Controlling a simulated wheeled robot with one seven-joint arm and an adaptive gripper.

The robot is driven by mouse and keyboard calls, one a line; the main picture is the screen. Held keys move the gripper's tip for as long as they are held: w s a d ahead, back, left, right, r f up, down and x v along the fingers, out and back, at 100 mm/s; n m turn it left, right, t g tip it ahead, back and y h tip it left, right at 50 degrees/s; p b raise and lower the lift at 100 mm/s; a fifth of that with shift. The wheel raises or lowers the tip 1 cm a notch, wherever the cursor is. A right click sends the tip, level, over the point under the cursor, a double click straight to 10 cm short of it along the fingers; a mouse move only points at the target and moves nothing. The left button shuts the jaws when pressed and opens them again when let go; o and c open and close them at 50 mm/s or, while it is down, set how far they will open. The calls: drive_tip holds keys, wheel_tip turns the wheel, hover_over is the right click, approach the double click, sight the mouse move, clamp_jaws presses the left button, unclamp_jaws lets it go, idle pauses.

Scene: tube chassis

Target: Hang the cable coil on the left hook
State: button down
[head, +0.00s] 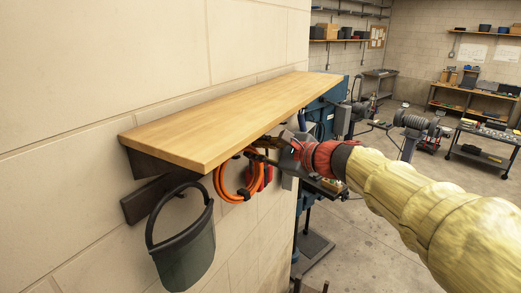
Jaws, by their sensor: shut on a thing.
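The orange cable coil (223,184) hangs upright as a loop below the front edge of the wooden shelf. My gripper (258,152) reaches in from the right, under the shelf, and is shut on the coil near its top. The shelf edge and the dark fingers make the grip hard to see. A dark rail (146,199) is fixed to the wall below the shelf. The left hook cannot be made out, and I cannot tell whether the coil touches any hook.
The wooden shelf (225,113) is bare and sits just above my gripper. A dark green bucket (187,250) hangs at the near left. Something red (267,177) shows behind the coil. Workbenches and machines, including a grinder (414,123), stand further back at right.

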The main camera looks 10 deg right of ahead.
drive_tip(key=shift+w+a, duration=0.15)
drive_tip(key=shift+a, duration=0.1)
drive_tip(key=shift+w+a+f+b, duration=0.35)
drive_tip(key=shift+a+f+b, duration=0.15)
drive_tip(key=shift+b, duration=0.3)
drive_tip(key=c, duration=1.6)
unclamp_jaws()
drive_tip(key=shift+f, duration=0.1)
drive_tip(key=shift+f, duration=0.1)
